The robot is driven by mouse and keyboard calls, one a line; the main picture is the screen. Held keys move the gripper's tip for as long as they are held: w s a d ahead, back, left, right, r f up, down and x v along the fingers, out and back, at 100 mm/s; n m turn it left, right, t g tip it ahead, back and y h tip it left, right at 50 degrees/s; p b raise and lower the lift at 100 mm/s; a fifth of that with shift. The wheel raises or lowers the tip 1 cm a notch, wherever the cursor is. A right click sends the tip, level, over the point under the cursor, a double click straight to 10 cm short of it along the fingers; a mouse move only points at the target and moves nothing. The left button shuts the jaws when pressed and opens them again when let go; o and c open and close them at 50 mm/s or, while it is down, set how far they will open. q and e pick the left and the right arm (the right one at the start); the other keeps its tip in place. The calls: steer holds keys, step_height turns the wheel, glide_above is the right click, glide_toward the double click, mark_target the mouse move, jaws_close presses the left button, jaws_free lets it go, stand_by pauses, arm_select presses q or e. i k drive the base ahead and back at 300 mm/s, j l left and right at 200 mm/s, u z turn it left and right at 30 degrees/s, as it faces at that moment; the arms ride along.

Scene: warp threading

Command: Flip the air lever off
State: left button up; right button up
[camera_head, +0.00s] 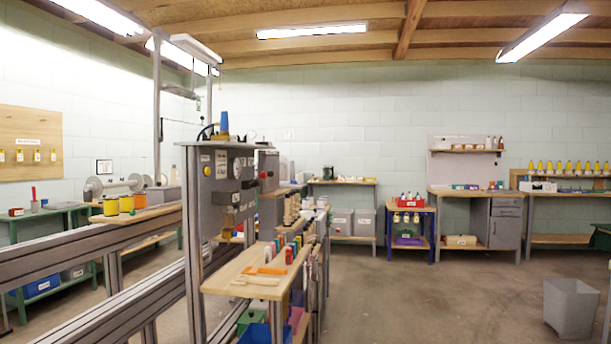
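A grey control panel (214,205) stands upright at the centre left, on the end of a metal frame. It carries round gauges (238,168), small labels and dark fittings. A red button (264,175) is on the box at its right. A blue upright piece (224,122) is on top of the panel, beside a dark looped hose (206,132). I cannot tell which part is the air lever, or how it is set. Neither of my grippers is in view.
A wooden shelf (228,284) with orange and light wooden tools juts out below the panel. Metal rails (90,255) run along the left. A grey bin (570,308) stands at the right. Workbenches (476,192) line the back wall. The floor (430,300) right of the shelf is clear.

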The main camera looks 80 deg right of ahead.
mark_target(262, 174)
steer(key=z, duration=2.45)
